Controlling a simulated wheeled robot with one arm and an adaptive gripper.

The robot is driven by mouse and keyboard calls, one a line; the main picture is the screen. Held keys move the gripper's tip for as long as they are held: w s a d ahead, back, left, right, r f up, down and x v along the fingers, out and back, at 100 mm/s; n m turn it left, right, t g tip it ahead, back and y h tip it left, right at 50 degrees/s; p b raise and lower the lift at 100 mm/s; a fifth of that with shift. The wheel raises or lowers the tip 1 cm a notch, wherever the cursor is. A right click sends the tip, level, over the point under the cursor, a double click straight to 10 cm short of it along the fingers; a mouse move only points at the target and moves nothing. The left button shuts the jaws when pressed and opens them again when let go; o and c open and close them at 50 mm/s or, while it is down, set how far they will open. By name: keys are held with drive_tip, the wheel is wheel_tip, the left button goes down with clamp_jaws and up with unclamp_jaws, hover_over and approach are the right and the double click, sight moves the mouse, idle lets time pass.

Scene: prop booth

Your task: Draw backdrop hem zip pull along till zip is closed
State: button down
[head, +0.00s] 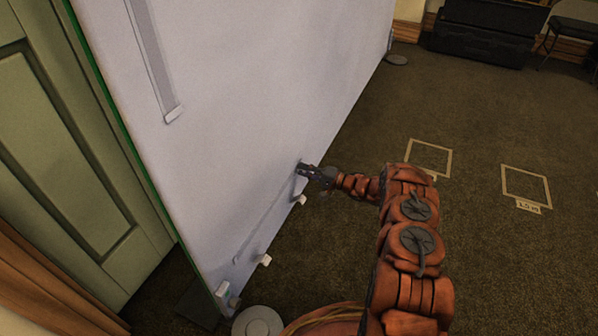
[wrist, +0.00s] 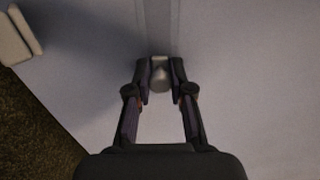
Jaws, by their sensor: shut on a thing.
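The backdrop (head: 260,90) is a large pale grey sheet standing upright on the left of the head view. A zip track (head: 262,222) runs as a slanted line low on it, near the hem. In the wrist view, the track (wrist: 161,25) runs up from the fingertips to the top edge. My gripper (head: 304,170) is at the upper right end of the visible line in the head view. In the wrist view, my gripper (wrist: 160,78) is shut on the small grey zip pull (wrist: 160,76), one finger on each side. The pull is partly hidden by the fingers.
White clips (head: 265,260) sit along the backdrop's lower edge; a pale tab (wrist: 18,35) shows in the wrist view. A grey strip with a white end (head: 172,115) hangs higher up. A round base (head: 257,321) stands at the bottom. The carpet (head: 480,120) at right is mostly clear, with taped squares (head: 526,185).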

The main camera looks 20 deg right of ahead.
drive_tip(key=shift+a, duration=0.1)
drive_tip(key=c, duration=1)
unclamp_jaws()
drive_tip(key=v, duration=1.2)
drive_tip(key=shift+w, duration=0.1)
